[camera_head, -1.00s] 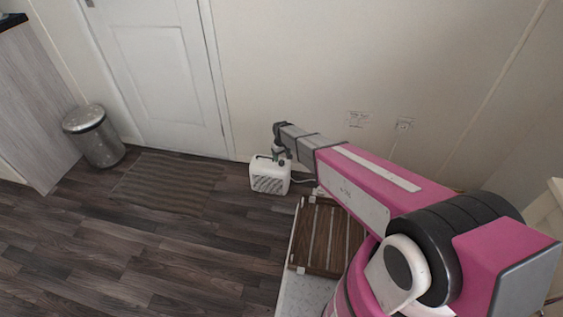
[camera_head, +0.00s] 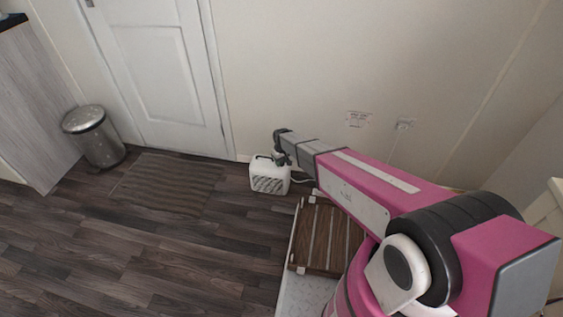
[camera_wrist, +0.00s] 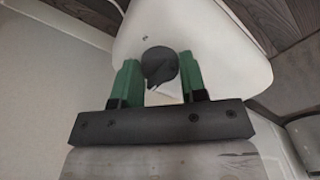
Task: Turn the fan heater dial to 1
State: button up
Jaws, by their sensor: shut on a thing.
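The white fan heater (camera_head: 268,179) stands on the floor by the wall, under my gripper (camera_head: 281,159). In the wrist view, the heater's white top (camera_wrist: 215,40) fills the upper middle. Its dark round dial (camera_wrist: 160,62) sits between the two green fingers of my gripper (camera_wrist: 157,70), which is shut on it. A small pale mark shows near the dial's lower edge. The numbers around the dial cannot be read. In the head view, the gripper hides the dial.
A brown slatted wooden piece (camera_head: 325,236) lies right of the heater. Wall sockets (camera_head: 358,119) are above, and a white cable runs from the heater. A metal bin (camera_head: 97,138) and doormat (camera_head: 168,183) are at left. The floor in front is clear.

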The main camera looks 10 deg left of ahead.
jog(key=shift+m, duration=0.3)
jog(key=m, duration=1.1)
dwell(0.5)
jog(key=o, duration=0.9)
jog(key=shift+r, duration=0.1)
notch_tip(320, 180, up, 11)
jog(key=shift+f, duration=0.15)
